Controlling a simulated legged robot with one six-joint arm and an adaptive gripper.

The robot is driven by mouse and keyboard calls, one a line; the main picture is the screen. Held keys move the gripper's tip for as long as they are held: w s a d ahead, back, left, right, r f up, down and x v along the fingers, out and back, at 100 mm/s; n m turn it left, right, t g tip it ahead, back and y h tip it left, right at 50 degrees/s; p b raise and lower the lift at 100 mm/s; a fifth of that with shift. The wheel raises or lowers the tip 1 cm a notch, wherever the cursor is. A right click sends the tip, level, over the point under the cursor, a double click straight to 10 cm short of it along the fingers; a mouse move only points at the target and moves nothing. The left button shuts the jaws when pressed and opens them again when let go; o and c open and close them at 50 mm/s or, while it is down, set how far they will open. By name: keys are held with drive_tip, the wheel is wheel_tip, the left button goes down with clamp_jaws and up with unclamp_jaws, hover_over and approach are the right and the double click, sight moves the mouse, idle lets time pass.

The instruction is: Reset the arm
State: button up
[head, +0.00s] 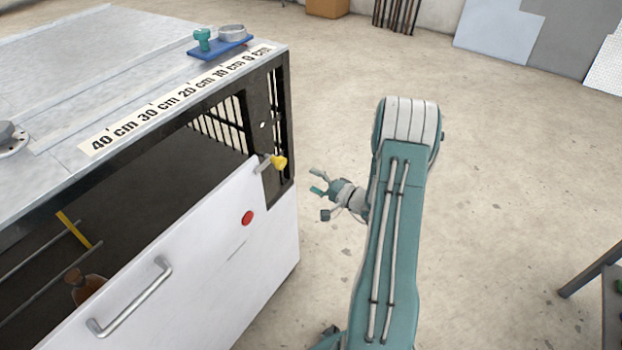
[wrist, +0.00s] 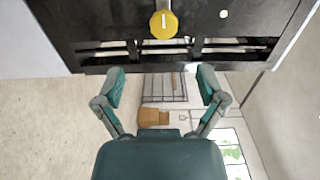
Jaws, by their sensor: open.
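My gripper (head: 318,183) is at the end of my teal arm, just right of the metal cabinet (head: 95,45) in the head view. In the wrist view my gripper (wrist: 160,86) has its two teal fingers spread apart, with nothing between them. A yellow knob (head: 279,163) sits at the upper right corner of the cabinet's white front panel, a short gap left of the fingers. The knob also shows in the wrist view (wrist: 164,25), beyond the fingertips and apart from them.
The white panel has a handle (head: 130,297) and a red button (head: 247,218). A blue plate (head: 222,48) with small parts lies on the cabinet top by the centimetre scale (head: 175,97). A table edge (head: 592,268) stands at the right. The floor (head: 510,160) between is clear.

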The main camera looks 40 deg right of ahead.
drive_tip(key=s+a+r+n+g+y, duration=0.25)
drive_tip(key=a+r+n+g, duration=0.35)
drive_tip(key=a, duration=0.5)
drive_tip(key=s+a+r+n+g+y, duration=0.2)
drive_tip(key=s+a+r+n+g, duration=0.3)
drive_tip(key=a+r, duration=0.55)
drive_tip(key=s+a+r+n+h, duration=0.1)
drive_tip(key=s+a+r+h, duration=0.1)
drive_tip(key=s+h, duration=0.3)
drive_tip(key=s+a+r+n+h, duration=0.1)
drive_tip(key=s+r+h, duration=0.4)
drive_tip(key=s, duration=0.5)
drive_tip(key=shift+s+a+r+n+h, duration=0.25)
drive_tip(key=shift+a+n+h, duration=0.15)
drive_tip(key=shift+a, duration=0.25)
